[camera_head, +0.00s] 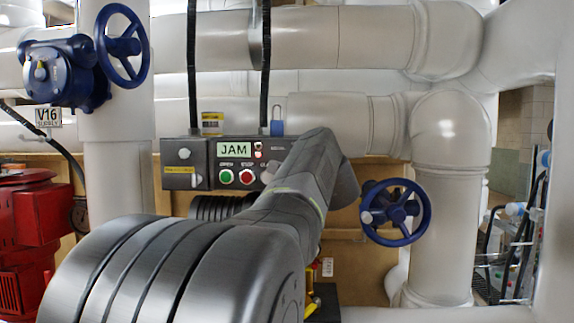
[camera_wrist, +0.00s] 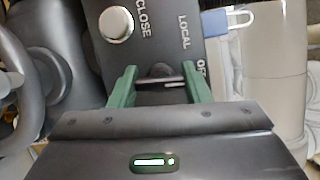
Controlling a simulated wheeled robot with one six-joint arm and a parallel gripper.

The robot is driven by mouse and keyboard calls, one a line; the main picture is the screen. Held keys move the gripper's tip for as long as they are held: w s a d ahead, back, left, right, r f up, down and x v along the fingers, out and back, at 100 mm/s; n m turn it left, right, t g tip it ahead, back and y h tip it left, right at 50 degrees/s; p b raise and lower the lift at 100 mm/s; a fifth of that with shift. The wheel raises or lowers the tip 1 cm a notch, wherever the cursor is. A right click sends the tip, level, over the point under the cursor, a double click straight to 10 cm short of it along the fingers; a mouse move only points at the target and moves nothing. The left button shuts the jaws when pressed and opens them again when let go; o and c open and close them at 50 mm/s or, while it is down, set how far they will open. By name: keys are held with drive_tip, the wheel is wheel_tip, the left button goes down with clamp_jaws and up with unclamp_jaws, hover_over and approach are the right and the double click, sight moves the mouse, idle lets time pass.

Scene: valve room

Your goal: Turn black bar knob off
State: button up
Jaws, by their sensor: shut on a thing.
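The black bar knob (camera_wrist: 162,71) is on the dark control panel in the wrist view, near the printed words LOCAL and a partly hidden label that starts with "OF". My gripper (camera_wrist: 159,77) has its two green fingers on either side of the knob and is shut on it. A pale line runs across the knob between the fingers. In the camera_head view the control box (camera_head: 202,178) shows a JAM display (camera_head: 234,149). My arm hides the knob and the gripper there.
A green button (camera_head: 226,176) and a red button (camera_head: 246,176) sit left of my arm on the box. Blue valve handwheels stand at the right (camera_head: 396,212) and upper left (camera_head: 122,46). White pipes surround the box.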

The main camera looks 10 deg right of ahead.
drive_tip(key=shift+n, duration=0.6)
drive_tip(key=o, duration=1)
drive_tip(key=s+b, duration=0.1)
drive_tip(key=s, duration=0.3)
drive_tip(key=s+d+b, duration=0.1)
drive_tip(key=s, duration=0.4)
drive_tip(key=s+b, duration=0.2)
drive_tip(key=s, duration=0.2)
drive_tip(key=shift+s+d, duration=0.3)
drive_tip(key=shift+s, duration=0.1)
